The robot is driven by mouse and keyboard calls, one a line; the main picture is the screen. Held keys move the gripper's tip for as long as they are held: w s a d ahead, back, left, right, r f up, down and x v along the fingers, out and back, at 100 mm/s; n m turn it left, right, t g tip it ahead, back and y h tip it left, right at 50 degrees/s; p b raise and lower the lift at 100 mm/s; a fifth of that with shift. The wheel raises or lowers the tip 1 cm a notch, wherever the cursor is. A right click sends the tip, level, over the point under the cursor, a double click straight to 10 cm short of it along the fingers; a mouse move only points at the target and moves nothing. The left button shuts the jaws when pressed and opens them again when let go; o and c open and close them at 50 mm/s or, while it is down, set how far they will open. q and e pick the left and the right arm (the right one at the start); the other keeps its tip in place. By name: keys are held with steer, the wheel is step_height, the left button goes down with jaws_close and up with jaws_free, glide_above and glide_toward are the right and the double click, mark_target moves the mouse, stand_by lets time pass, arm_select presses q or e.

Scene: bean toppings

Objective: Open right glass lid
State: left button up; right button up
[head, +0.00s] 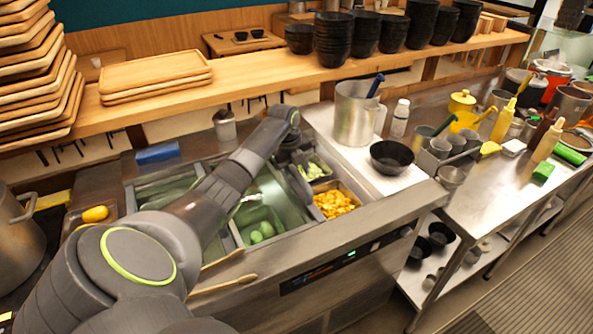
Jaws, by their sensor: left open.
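The topping counter (345,232) has sunken bins in its top. On its right side, a bin of orange-yellow topping (335,204) and a bin of pale green pieces (314,171) show uncovered. A greyish, glass-like surface (283,205) lies over the middle section, with green round items (262,232) in view there; I cannot tell the right lid's edges or handle clearly. My left arm reaches across the counter. Its dark left gripper (302,180) is open above the right section, beside the pale green bin. I cannot tell whether it touches the lid. My right gripper is not in view.
A steel pitcher (356,115) and a black bowl (391,157) stand right of the bins. A wooden shelf (270,84) with trays and stacked black bowls runs behind. Wooden tongs (222,285) lie at the front edge. A blue block (157,153) is at back left.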

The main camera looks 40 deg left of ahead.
arm_select(q)
steer(key=shift+r, duration=0.1)
steer(key=shift+r, duration=0.25)
steer(key=s+a+r+b, duration=0.1)
steer(key=s+r+b, duration=0.2)
steer(key=r, duration=1.3)
steer(key=shift+a+r, duration=0.15)
steer(key=shift+r, duration=0.1)
